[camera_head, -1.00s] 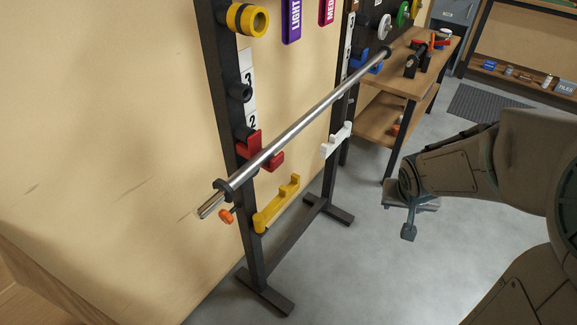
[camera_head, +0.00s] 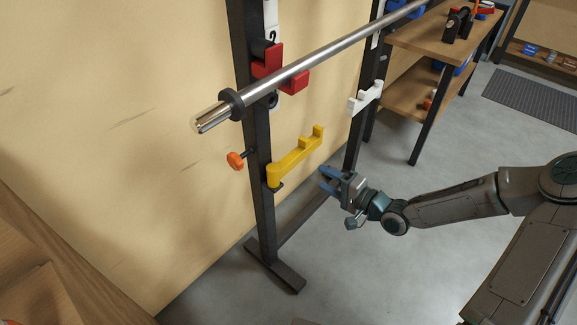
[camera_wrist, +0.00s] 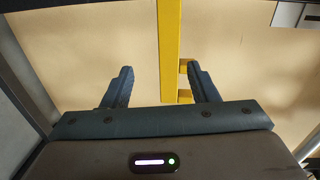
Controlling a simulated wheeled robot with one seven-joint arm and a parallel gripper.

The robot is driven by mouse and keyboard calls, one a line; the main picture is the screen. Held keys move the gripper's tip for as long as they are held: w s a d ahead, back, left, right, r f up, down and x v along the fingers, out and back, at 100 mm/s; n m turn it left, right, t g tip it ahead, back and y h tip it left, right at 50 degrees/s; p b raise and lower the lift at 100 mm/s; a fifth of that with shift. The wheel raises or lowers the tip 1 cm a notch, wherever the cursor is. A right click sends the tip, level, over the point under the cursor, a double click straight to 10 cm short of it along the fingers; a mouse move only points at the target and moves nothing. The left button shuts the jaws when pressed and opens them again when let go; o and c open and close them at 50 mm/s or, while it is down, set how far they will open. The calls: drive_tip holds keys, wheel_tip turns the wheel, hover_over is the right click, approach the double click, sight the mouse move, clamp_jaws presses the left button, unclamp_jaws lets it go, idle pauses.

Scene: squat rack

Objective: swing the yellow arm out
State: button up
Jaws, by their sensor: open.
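The yellow arm (camera_head: 297,158) is mounted low on the near dark upright of the rack and extends up and to the right, with raised tabs along it. In the wrist view the yellow arm (camera_wrist: 171,50) runs as a vertical bar, its lower end appearing between the fingertips. My gripper (camera_head: 328,179) is to the right of the yellow arm, its fingers pointing left toward the arm and the wall. In the wrist view my gripper (camera_wrist: 161,80) is open, with two blue-grey fingers spread apart. I cannot tell that either finger touches the arm.
A steel bar (camera_head: 320,58) crosses above, near a red hook (camera_head: 268,62). An orange knob (camera_head: 236,160) is on the near upright (camera_head: 258,130). A white arm (camera_head: 366,97) is on the far upright. A wooden workbench (camera_head: 430,45) stands behind. Grey floor lies open at right.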

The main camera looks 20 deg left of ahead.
sight(288, 156)
drive_tip(key=shift+m+y, duration=0.3)
drive_tip(key=shift+y, duration=0.3)
drive_tip(key=b+x, duration=0.1)
drive_tip(key=x, duration=0.3)
drive_tip(key=b+x, duration=0.1)
drive_tip(key=x, duration=0.4)
drive_tip(key=b+x, duration=0.1)
drive_tip(key=x, duration=0.4)
drive_tip(key=shift+r, duration=0.3)
